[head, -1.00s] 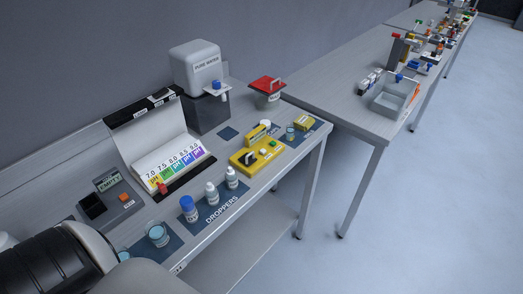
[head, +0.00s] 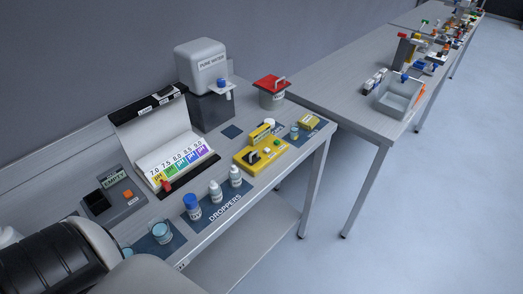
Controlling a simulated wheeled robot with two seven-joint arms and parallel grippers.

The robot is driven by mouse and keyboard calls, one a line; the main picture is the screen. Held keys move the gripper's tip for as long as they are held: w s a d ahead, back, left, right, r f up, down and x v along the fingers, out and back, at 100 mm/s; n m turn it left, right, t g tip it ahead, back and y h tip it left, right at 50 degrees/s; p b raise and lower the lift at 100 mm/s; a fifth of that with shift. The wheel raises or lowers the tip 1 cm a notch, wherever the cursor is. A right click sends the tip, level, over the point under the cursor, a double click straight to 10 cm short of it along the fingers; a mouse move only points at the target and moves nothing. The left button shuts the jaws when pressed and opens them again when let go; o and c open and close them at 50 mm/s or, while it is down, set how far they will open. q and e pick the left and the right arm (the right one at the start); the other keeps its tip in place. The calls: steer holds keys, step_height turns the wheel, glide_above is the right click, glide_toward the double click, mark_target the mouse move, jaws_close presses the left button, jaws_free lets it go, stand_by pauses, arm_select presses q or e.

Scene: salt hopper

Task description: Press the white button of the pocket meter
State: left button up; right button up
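A yellow device (head: 245,157) lies on the bench, with a black part, small pale and green buttons and a raised yellow block. A smaller yellow item (head: 309,121) lies on a dark blue mat to its upper right, beside a small cup (head: 294,133). I cannot tell for sure which of the two is the pocket meter; the white button is too small to make out clearly. Neither gripper shows. A large black and grey part of my own body fills the lower left corner, well apart from both yellow things.
Dropper bottles (head: 215,191) and a beaker (head: 161,232) stand along the bench's front edge. Behind are a colour chart (head: 180,160), a grey device (head: 113,197), a pure water dispenser (head: 203,75) and a red-lidded bin (head: 271,95). A second table (head: 340,90) stands to the right.

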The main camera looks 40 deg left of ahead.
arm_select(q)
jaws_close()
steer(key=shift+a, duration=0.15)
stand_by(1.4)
